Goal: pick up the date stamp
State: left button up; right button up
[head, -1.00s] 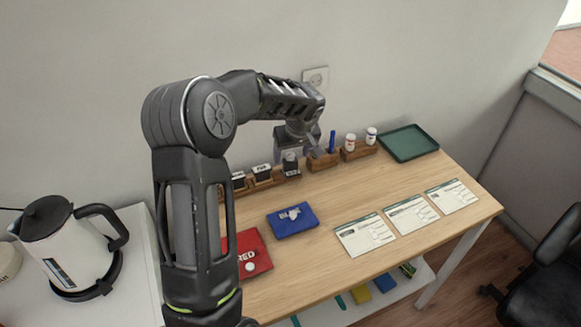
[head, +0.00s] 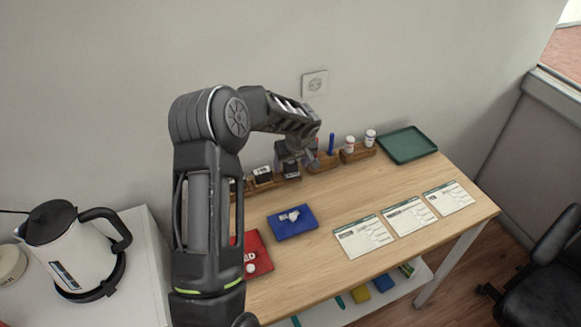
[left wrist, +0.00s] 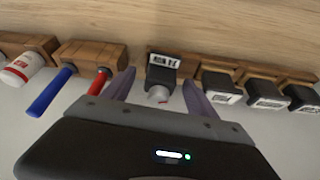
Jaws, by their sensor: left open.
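Several black stamps with white labels stand in wooden holders at the back of the counter. One black stamp (left wrist: 162,74) with a pale grey knob sits in its own wooden holder, between the spread fingers of my left gripper (left wrist: 158,92); its label is too small to read surely, so I cannot confirm it is the date stamp. In the head view this stamp (head: 291,173) is partly hidden below my left gripper (head: 297,160), which is open and empty. More stamps (left wrist: 221,88) stand to the right in the left wrist view. My right gripper is not in view.
Close beside is a holder with a blue pen (head: 332,144) and a red one (left wrist: 99,82). White bottles (head: 350,144) and a green tray (head: 408,143) stand to the right. A blue pad (head: 292,225), a red pad (head: 258,256) and forms (head: 405,215) lie in front.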

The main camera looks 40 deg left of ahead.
pick_arm(q)
jog(key=shift+x, duration=0.8)
grip_shut()
dwell(0.5)
